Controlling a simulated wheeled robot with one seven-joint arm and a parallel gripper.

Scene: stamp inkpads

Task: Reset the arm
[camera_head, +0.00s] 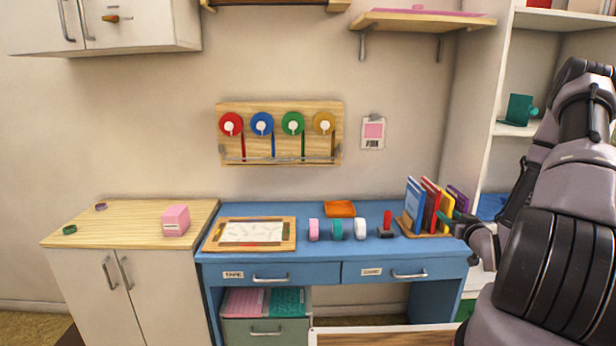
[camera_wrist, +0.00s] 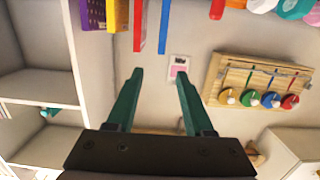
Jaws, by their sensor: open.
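My gripper (camera_wrist: 160,75) is open, with two dark green fingers spread apart and nothing between them in the wrist view. In the head view my arm fills the right side, and the gripper (camera_head: 458,222) is at the right end of the blue desk (camera_head: 320,258), in front of or beside the upright books (camera_head: 424,205). I cannot tell its exact distance from them. The wrist view is turned upside down.
The desk holds a red stamp (camera_head: 387,224), tape rolls (camera_head: 336,229), an orange pad (camera_head: 340,208) and a framed board (camera_head: 250,248). White shelves (camera_head: 510,170) stand at the right. A wooden rack (camera_head: 280,107) hangs on the wall. A pink box (camera_head: 175,220) sits on the left cabinet.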

